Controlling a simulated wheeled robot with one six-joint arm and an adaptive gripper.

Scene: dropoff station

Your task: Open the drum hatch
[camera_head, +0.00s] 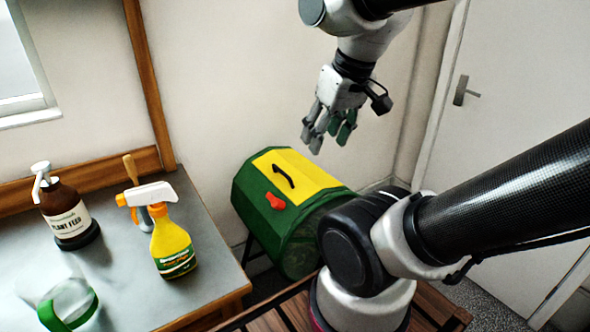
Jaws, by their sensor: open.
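The green drum (250,205) stands on a dark frame beyond the grey table, partly hidden by my arm. Its yellow hatch (310,171) is on the upper face and lies flat, closed. A black curved handle (284,175) sits on the hatch. A red latch (275,201) sits at the hatch's lower edge. My gripper (328,142) is open and empty. It hangs above and to the right of the handle in the picture, apart from the hatch, with its fingers pointing down.
A grey table (215,262) at left holds a brown plant feed bottle (68,215), a yellow spray bottle (171,243), a wooden-handled tool (131,169) and a green-rimmed clear container (70,310). A wooden slatted surface (435,310) is below. A door (505,130) is at right.

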